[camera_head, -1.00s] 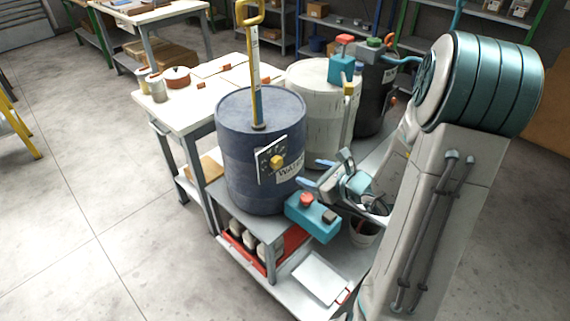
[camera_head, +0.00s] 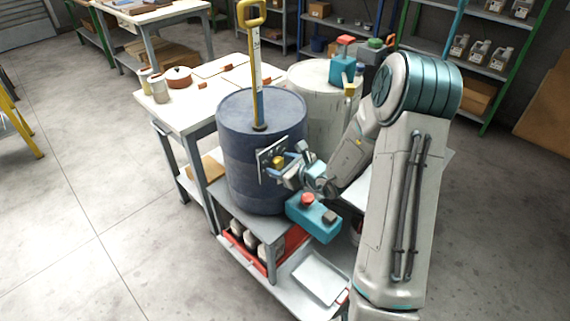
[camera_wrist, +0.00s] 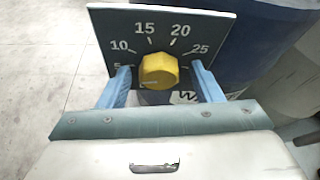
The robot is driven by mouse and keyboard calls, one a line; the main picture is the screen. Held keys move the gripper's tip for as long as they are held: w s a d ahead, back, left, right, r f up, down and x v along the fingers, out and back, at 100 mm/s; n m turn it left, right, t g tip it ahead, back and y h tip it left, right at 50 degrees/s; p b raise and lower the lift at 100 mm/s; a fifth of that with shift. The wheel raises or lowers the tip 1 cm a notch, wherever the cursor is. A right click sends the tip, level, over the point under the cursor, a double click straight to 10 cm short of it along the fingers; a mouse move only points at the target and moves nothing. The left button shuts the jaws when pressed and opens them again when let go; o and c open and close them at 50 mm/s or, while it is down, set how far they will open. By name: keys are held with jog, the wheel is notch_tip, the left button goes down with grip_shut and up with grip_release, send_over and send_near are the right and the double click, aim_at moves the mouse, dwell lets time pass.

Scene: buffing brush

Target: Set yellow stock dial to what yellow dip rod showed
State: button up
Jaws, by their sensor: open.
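The yellow stock dial (camera_wrist: 159,70) sits on a dark plate (camera_wrist: 215,28) marked 5, 10, 15, 20 and 25. I cannot tell which number it points at. In the head view the dial (camera_head: 278,161) is on the front of the blue drum (camera_head: 240,185). The yellow dip rod (camera_head: 257,60) stands upright in the drum's top, with a white scale and a blue lower stretch; its reading is too small to make out. My gripper (camera_wrist: 163,78) is open, one blue finger on each side of the dial. It also shows in the head view (camera_head: 285,160).
A white drum (camera_head: 315,90) stands behind the blue one. A teal box with a red button (camera_head: 313,215) is just below my gripper. A white table (camera_head: 180,110) is on the left; open floor (camera_head: 80,210) lies beyond it.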

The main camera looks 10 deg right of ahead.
jog(key=c, duration=1)
jog(key=shift+d, duration=0.2)
jog(key=shift+a, duration=0.1)
jog(key=shift+r, duration=0.1)
